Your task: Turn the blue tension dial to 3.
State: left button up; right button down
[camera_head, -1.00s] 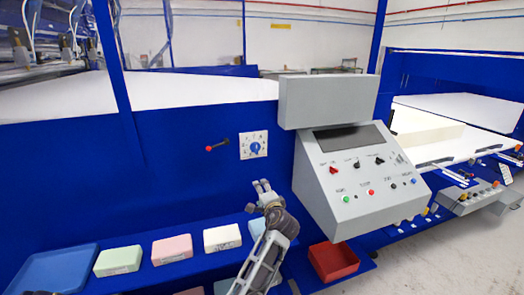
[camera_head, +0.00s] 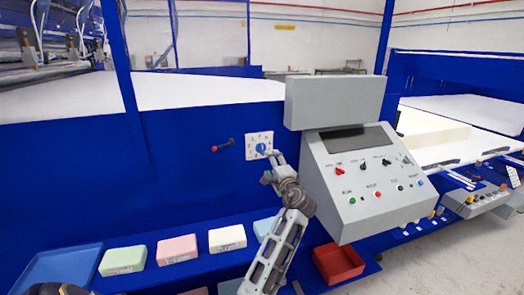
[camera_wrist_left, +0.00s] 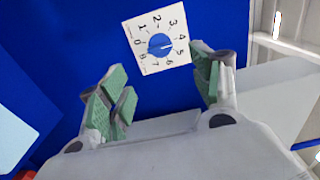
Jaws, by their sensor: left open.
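The blue tension dial (camera_head: 261,148) sits on a white numbered plate on the blue panel. In the left wrist view the dial (camera_wrist_left: 160,46) appears beyond and above the gap between my fingers, with numbers around it. A pale line crosses its face, but I cannot tell which number it marks. My left gripper (camera_head: 272,166) is just below and right of the dial in the head view. Its green-padded fingers (camera_wrist_left: 163,85) are spread, with nothing between them, apart from the dial.
A red-knobbed lever (camera_head: 222,145) sticks out left of the dial. A grey control console (camera_head: 365,180) stands close on the right. Below are a shelf with foam blocks (camera_head: 177,249), a blue tray (camera_head: 60,266) and a red bin (camera_head: 338,264).

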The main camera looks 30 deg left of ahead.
aim_at(262, 150)
pick_arm(q)
jog(key=shift+p+x, duration=1.4)
jog(key=shift+x, duration=5.25)
jog(key=c, duration=1)
